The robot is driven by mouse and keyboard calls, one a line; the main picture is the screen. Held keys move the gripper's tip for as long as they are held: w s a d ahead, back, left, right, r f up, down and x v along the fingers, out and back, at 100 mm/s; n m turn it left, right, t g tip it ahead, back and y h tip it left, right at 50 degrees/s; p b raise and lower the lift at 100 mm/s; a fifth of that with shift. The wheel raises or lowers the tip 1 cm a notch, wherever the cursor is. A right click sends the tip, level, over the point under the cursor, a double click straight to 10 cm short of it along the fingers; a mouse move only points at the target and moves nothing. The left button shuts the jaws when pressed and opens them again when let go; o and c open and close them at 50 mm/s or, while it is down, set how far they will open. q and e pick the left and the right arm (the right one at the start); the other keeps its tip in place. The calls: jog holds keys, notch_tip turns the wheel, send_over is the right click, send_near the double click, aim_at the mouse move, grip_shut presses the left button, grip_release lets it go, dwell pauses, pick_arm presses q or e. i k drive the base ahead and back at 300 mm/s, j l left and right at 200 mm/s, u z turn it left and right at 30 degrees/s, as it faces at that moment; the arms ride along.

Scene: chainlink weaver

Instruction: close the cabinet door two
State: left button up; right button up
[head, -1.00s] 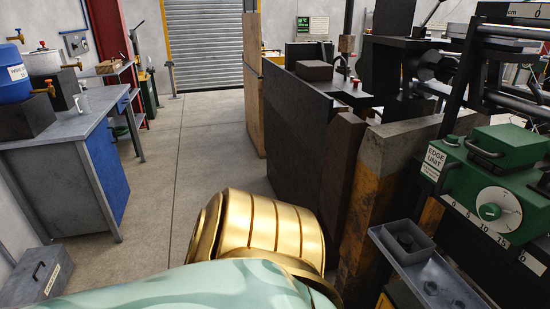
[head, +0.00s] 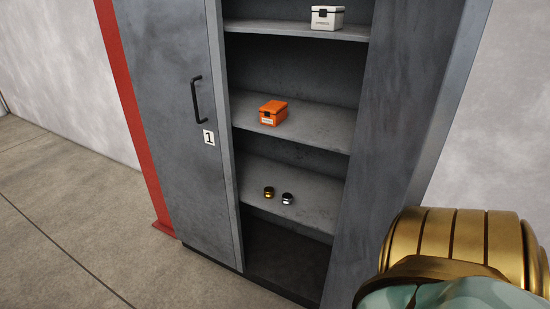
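A grey metal cabinet (head: 215,110) fills the middle of the head view. Its left door (head: 175,120), marked 1 and fitted with a black handle (head: 200,98), is shut. The right half is open and shows shelves. A tall grey panel (head: 400,130) stands along the right of the opening; it may be door two swung open or the cabinet's side, and I cannot tell which. No label 2 shows. Neither gripper is in view; only a gold and pale green part of my arm shows at the lower right, in front of the panel's lower right.
On the shelves are a white case (head: 327,18), an orange case (head: 272,113) and two small round items, one gold (head: 268,192) and one silver (head: 287,198). A red post (head: 135,110) stands left of the cabinet. The floor (head: 60,220) at left is clear.

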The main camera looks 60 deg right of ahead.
aim_at(422, 54)
jog(key=k+l+z, duration=0.1)
jog(key=z, duration=0.35)
jog(key=l+z, duration=0.25)
jog(key=z, duration=0.15)
jog(key=k+l+z, duration=0.1)
jog(key=z, duration=0.35)
jog(key=l+z, duration=0.3)
jog(key=z, duration=0.15)
